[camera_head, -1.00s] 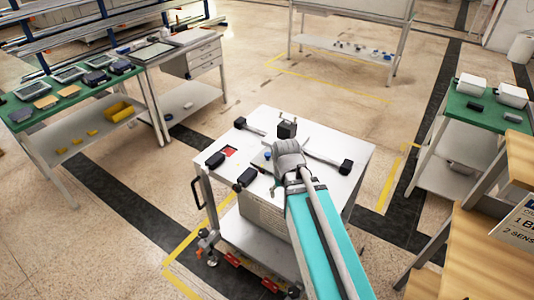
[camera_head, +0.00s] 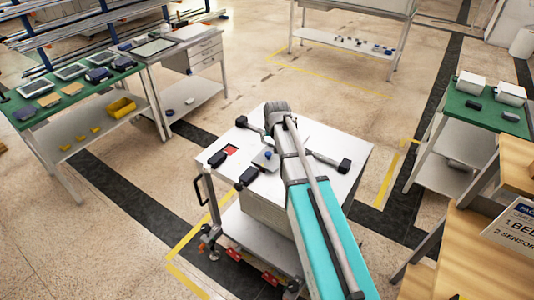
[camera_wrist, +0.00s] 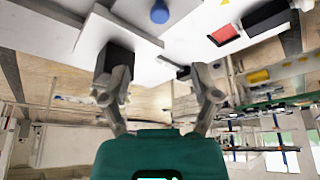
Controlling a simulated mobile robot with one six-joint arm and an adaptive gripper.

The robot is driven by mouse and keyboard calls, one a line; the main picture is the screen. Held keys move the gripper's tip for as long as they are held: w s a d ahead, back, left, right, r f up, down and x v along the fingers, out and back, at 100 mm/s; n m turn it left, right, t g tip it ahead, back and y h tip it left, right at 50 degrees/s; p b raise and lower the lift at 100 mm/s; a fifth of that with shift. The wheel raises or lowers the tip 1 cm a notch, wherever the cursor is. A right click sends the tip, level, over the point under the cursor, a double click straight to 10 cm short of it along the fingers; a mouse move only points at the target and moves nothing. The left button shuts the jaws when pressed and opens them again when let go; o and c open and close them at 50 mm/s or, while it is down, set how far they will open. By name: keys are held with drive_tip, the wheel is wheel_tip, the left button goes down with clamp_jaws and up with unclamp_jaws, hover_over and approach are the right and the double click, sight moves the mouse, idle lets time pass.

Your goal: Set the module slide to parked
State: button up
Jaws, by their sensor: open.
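The white cart top (camera_head: 325,140) carries dark rails with black end blocks, a red square (camera_head: 231,149) and a blue knob (camera_head: 268,155). I cannot tell for certain which part is the module slide. My gripper (camera_wrist: 160,78) shows with its two fingers spread apart and nothing held between them. In the wrist view, a dark block (camera_wrist: 115,60) is right by the left finger, partly covered by it; I cannot tell if they touch. The blue knob (camera_wrist: 159,12) and the red square (camera_wrist: 224,34) also show there. In the head view, my arm hides the fingers and the far middle of the top.
A green-topped bench (camera_head: 75,95) with tablets and boxes stands at left. Another green bench (camera_head: 490,112) with white boxes stands at right. Wooden steps or shelves (camera_head: 465,245) are near at lower right. Open floor lies behind the cart.

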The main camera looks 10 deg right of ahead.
sight(268, 153)
drive_tip(key=shift+f, duration=0.1)
drive_tip(key=b+x, duration=1.2)
drive_tip(key=x, duration=0.1)
drive_tip(key=shift+w+f+b, duration=0.1)
drive_tip(key=shift+f+b, duration=0.15)
drive_tip(key=shift+b, duration=0.1)
idle(0.4)
drive_tip(key=shift+c, duration=0.2)
clamp_jaws()
idle(0.3)
